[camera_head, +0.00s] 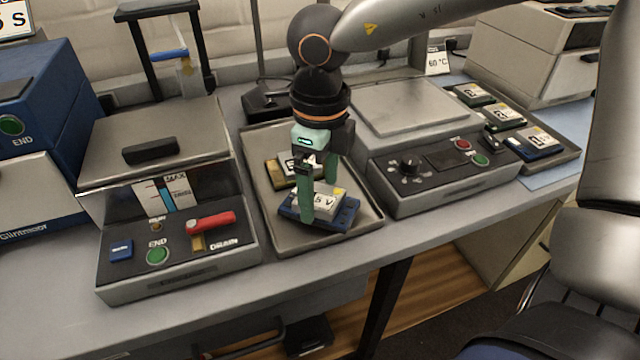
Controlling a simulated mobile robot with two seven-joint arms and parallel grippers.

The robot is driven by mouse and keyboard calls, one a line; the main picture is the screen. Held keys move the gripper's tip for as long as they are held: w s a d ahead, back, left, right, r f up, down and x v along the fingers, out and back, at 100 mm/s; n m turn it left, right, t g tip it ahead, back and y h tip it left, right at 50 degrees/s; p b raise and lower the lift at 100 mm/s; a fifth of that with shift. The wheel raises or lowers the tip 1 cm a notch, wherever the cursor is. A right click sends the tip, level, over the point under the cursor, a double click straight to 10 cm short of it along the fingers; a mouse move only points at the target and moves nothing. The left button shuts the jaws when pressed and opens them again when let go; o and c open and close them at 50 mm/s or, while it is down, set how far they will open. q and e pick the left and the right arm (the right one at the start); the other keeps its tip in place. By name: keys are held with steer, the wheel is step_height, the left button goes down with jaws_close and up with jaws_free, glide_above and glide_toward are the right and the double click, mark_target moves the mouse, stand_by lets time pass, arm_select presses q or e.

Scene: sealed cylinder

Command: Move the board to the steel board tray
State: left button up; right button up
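A blue board (343,216) with a white label ending in "5 V" is at the front of a grey metal tray (290,240). I cannot tell whether it rests on the tray or hangs just above it. My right gripper (318,199) points down over this board. Its green fingers stand apart, one in front of the label and one behind it. Whether they clamp the board is not clear. A yellow-edged board (284,172) lies farther back in the same tray, partly hidden by my gripper. My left gripper is not in view.
A device with a red DRAIN lever (211,222) stands left of the tray. A flat-topped unit with a knob (409,166) stands close on the right. Beyond it, another tray (566,158) holds several labelled boards. The bench's front strip (290,285) is clear.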

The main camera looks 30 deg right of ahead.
mark_target(320, 196)
steer(key=shift+o, duration=0.2)
steer(key=shift+r+p, duration=0.4)
steer(key=shift+p, duration=0.1)
arm_select(q)
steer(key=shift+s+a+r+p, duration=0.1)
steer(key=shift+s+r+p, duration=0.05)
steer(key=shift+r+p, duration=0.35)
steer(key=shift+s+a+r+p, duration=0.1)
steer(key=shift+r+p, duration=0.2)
steer(key=shift+p, duration=0.3)
arm_select(e)
step_height(320, 196, up, 12)
steer(key=shift+r, duration=0.2)
